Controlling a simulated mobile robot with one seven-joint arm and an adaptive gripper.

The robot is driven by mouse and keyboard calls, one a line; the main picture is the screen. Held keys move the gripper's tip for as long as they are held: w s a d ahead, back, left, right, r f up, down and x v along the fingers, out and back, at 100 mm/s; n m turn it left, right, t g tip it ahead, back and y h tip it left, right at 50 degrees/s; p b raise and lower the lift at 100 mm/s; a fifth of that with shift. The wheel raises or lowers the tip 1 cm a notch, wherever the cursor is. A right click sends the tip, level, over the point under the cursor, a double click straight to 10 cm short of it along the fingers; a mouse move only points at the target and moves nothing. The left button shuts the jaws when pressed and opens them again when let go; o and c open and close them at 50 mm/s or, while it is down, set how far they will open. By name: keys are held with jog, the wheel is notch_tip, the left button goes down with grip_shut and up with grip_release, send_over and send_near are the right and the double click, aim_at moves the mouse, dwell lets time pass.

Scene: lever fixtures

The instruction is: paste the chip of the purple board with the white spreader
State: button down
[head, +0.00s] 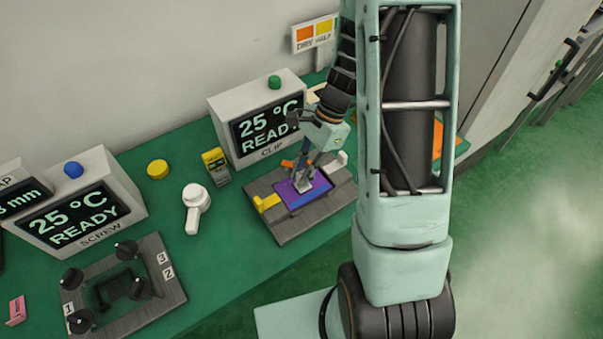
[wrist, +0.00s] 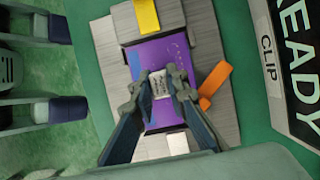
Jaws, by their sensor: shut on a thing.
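The purple board (head: 310,195) lies in the grey clip fixture (head: 285,232); it also shows in the wrist view (wrist: 140,55). My gripper (head: 303,183) reaches down over the board's middle. In the wrist view its fingertips (wrist: 159,85) close on a small pale block with dark lettering (wrist: 159,82). I cannot tell whether this is the board's chip or a separate piece on it. A white piece with a round head and short handle (head: 196,206) lies on the table left of the fixture, apart from my gripper; it looks like the white spreader.
The fixture carries a yellow block (head: 267,202), an orange lever (wrist: 215,85) and a white block (wrist: 178,143). The CLIP display (head: 262,125) stands behind it. A yellow-black device (head: 215,166), a yellow disc (head: 158,169) and the screw fixture (head: 125,285) are to the left.

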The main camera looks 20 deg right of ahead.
jog(key=shift+d, duration=0.1)
notch_tip(320, 180, up, 9)
jog(key=p, duration=0.7)
dwell(0.5)
jog(key=w+r+n+g+h, duration=0.3)
jog(key=w+r+n+h, duration=0.1)
jog(key=n, duration=1)
jog(key=shift+w, duration=0.75)
